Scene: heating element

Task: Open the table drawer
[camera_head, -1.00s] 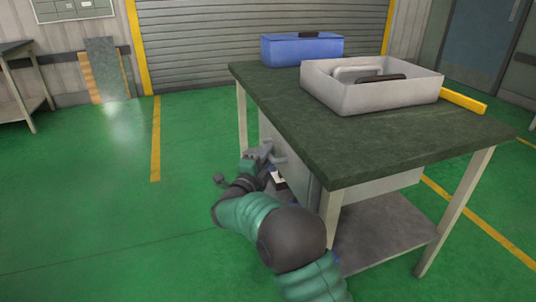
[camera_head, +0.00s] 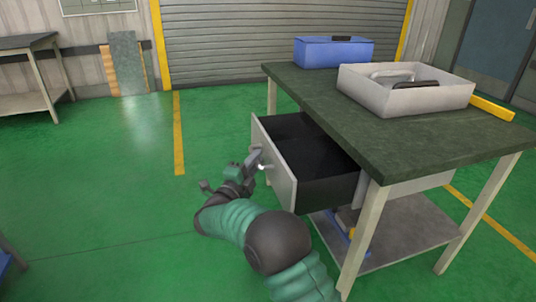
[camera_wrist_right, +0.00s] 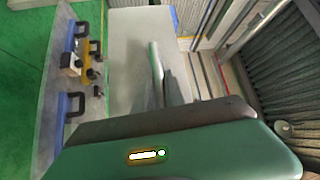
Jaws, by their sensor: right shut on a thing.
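The table drawer (camera_head: 320,178) is pulled out to the left from under the dark green tabletop (camera_head: 400,125). Its dark inside shows and looks empty. Its light grey front panel (camera_head: 274,165) faces left. My right gripper (camera_head: 256,160) is at this panel, shut on the drawer handle, which it mostly hides. In the right wrist view the pale panel (camera_wrist_right: 135,50) fills the upper middle, with a handle bar (camera_wrist_right: 155,62) upright in front of my wrist. My left gripper is not in view.
A grey tray (camera_head: 405,97) with dark and light handled items and a blue toolbox (camera_head: 333,52) stand on the table. A yellow bar (camera_head: 492,108) lies at the right edge. The lower shelf (camera_head: 400,240) holds items. Green floor left of the drawer is clear.

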